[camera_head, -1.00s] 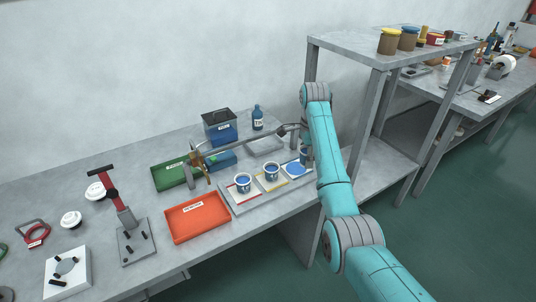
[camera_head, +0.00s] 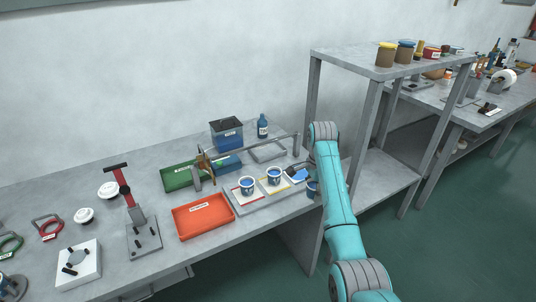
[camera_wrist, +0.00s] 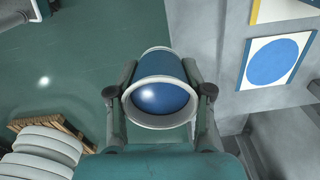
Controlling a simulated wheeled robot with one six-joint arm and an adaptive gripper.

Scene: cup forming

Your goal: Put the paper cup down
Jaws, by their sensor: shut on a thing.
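The paper cup (camera_wrist: 160,78), blue with a white rim, is held in my gripper (camera_wrist: 160,95), with a finger on each side. In the wrist view it hangs over green floor, left of the table edge. In the head view a small part of the cup (camera_head: 312,188) shows beside my arm, near the front right of the tray; the arm hides the rest and most of the gripper. A white card with a blue disc (camera_wrist: 273,62) lies empty on the tray to the right of the cup in the wrist view.
Two blue-and-white cups, a left one (camera_head: 247,187) and a right one (camera_head: 273,177), stand on the grey tray (camera_head: 262,202). An orange bin (camera_head: 203,217) is left of it. A grey shelf (camera_head: 385,62) rises at the right. Stacked white discs (camera_wrist: 45,150) show in the wrist view.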

